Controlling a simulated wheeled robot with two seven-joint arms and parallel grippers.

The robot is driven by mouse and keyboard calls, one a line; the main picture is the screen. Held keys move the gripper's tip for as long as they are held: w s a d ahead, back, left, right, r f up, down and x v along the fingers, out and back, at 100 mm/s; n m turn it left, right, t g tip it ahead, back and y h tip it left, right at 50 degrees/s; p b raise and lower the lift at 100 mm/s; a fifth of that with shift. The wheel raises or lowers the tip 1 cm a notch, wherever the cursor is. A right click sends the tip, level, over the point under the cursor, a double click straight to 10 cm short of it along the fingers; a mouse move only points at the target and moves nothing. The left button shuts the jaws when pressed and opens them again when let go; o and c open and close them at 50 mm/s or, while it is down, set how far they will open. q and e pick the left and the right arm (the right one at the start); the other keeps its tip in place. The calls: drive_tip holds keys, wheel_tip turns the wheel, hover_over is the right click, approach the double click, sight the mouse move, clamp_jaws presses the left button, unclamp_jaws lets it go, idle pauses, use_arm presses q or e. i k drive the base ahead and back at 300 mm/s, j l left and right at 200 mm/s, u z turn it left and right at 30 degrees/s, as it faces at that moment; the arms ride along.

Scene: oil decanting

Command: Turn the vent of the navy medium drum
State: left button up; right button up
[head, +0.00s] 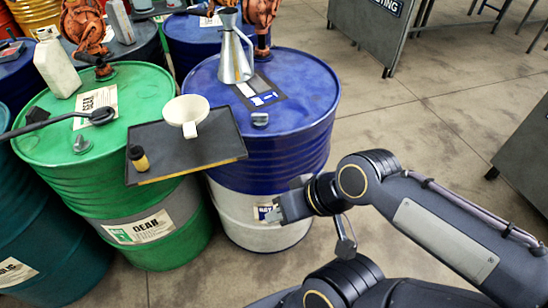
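The navy drum (318,95) stands in the centre, with a navy upper part and a white lower part. A small grey vent knob (260,119) sits on its lid near the front rim. My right gripper (281,209) is in front of the drum's lower right side, below the lid level and apart from the vent. Its fingers point left, beside the label on the white part; whether they are open or shut is unclear. My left gripper is not in view.
A metal oil can (235,56) stands on the lid behind the vent. A dark tray (190,158) with a white funnel (187,112) and small bottle (139,158) spans towards the green drum (140,90). Orange pumps stand behind. Floor at right is clear up to grey cabinets.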

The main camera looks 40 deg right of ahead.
sight(261, 119)
drive_tip(key=i+l, duration=0.35)
drive_tip(key=i+l+z, duration=0.1)
drive_tip(key=i+l, duration=0.2)
drive_tip(key=i, duration=0.15)
